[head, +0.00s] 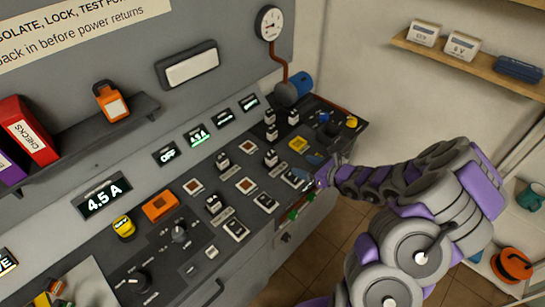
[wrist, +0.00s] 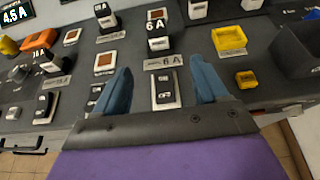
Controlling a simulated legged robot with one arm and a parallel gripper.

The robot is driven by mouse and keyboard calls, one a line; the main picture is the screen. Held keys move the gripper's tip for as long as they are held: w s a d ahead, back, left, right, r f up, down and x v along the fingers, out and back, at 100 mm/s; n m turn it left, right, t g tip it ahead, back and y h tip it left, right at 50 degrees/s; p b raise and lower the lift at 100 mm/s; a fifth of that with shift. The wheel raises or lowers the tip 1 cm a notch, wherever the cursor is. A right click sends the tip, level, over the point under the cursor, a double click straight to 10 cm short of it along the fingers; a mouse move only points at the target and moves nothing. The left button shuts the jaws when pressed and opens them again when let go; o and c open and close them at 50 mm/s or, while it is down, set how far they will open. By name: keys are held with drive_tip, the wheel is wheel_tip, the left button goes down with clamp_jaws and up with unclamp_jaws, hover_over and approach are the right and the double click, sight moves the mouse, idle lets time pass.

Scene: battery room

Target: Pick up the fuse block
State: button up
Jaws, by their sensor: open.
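Several black-and-white fuse blocks stand upright on the sloping panel; the frames do not show which one the task means. In the wrist view, a block marked 6 A (wrist: 158,38) stands just beyond my open gripper (wrist: 163,82). A 6 A label plate and a black rocker switch (wrist: 165,88) lie between the two blue fingers, with nothing gripped. A block marked 16 A (wrist: 46,60) is at left, and another (wrist: 105,16) is farther back. In the head view, my gripper (head: 308,174) is at the panel's right front, with a block (head: 271,157) to its left.
Red square buttons (head: 246,185) and rocker switches (head: 235,229) surround the blocks. A yellow tray (wrist: 229,40) and a dark bin (wrist: 292,50) are at right in the wrist view. An orange holder (head: 160,206) is on the panel's left. A shelf with red binder (head: 27,132) is above.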

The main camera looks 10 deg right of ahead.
drive_tip(key=b, duration=0.2)
approach(273, 155)
drive_tip(key=w+f, duration=0.1)
drive_tip(key=w+a+f, duration=0.1)
drive_tip(key=w+f, duration=0.1)
drive_tip(key=w, duration=0.1)
drive_tip(key=shift+w+a+f, duration=0.1)
drive_tip(key=shift+a, duration=0.25)
drive_tip(key=shift+w+a, duration=0.3)
drive_tip(key=shift+a, duration=0.2)
drive_tip(key=x, duration=0.1)
drive_tip(key=b+x, duration=0.1)
drive_tip(key=x, duration=0.2)
drive_tip(key=shift+a+r+b, duration=0.25)
drive_tip(key=shift+a+b, duration=0.1)
drive_tip(key=shift+w+a+f, duration=0.15)
drive_tip(key=shift+w+a, duration=0.05)
drive_tip(key=shift+w, duration=0.2)
drive_tip(key=shift+c, duration=0.4)
drive_tip(key=c, duration=1)
